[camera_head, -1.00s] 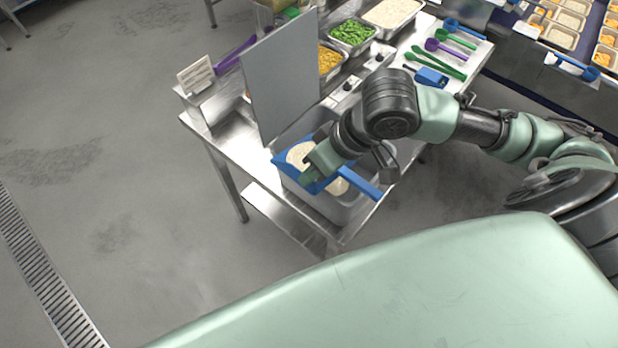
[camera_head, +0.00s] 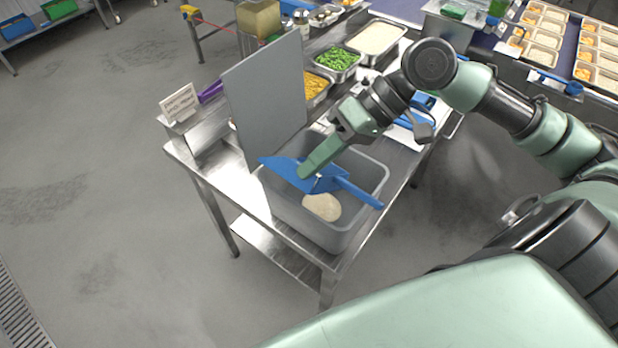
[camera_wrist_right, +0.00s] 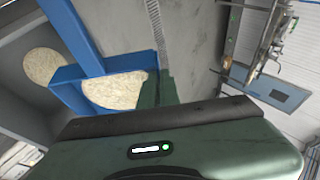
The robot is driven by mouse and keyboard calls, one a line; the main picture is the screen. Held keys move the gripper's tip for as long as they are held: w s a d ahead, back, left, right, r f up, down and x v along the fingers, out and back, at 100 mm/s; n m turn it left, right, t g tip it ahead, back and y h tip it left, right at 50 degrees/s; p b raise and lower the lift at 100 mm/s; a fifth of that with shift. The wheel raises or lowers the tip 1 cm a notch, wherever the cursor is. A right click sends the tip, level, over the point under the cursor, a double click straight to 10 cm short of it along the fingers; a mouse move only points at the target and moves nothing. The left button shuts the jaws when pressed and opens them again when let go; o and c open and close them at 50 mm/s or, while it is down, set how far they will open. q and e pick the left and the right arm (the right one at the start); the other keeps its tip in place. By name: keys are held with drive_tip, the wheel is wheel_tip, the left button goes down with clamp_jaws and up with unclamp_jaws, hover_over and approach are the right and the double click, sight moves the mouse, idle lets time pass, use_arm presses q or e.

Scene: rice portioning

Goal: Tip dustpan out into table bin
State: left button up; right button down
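The blue dustpan (camera_head: 272,165) is tilted above the grey table bin (camera_head: 290,212). My right gripper (camera_head: 308,173) is shut on the dustpan, and the pan's handle (camera_head: 362,194) points to the lower right over the bin's rim. A pale patch of rice (camera_head: 322,207) lies on the bin floor. In the right wrist view the dustpan (camera_wrist_right: 70,92) shows a patch of rice (camera_wrist_right: 118,90) in it, and the bin's rice (camera_wrist_right: 42,66) lies beyond. In the head view no rice shows on the pan. My left gripper is out of view.
A grey upright panel (camera_head: 265,95) stands right behind the bin. A small sign (camera_head: 180,103) stands at the table's left end. Pans of green beans (camera_head: 338,60), yellow food (camera_head: 314,85) and rice (camera_head: 380,38) stand behind. Blue utensils (camera_head: 425,103) lie right.

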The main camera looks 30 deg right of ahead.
drive_tip(key=shift+w+d+r+y+b, duration=0.25)
drive_tip(key=shift+d+r+y+b, duration=0.15)
drive_tip(key=shift+d+y+b, duration=0.4)
drive_tip(key=w+d+r+m+g+y, duration=0.1)
drive_tip(key=w+d+r+m+y, duration=0.1)
drive_tip(key=d+y, duration=0.5)
drive_tip(key=shift+w+d+r+m, duration=0.45)
drive_tip(key=shift+w+d, duration=0.25)
drive_tip(key=shift+d, duration=0.3)
drive_tip(key=shift+y, duration=0.3)
idle(0.6)
wheel_tip(320, 180, up, 6)
drive_tip(key=n+t+h+p, duration=0.3)
drive_tip(key=h+p, duration=0.8)
drive_tip(key=h, duration=0.5)
drive_tip(key=shift+n+h+p, duration=0.3)
drive_tip(key=shift+n+h, duration=0.1)
drive_tip(key=shift+n, duration=0.45)
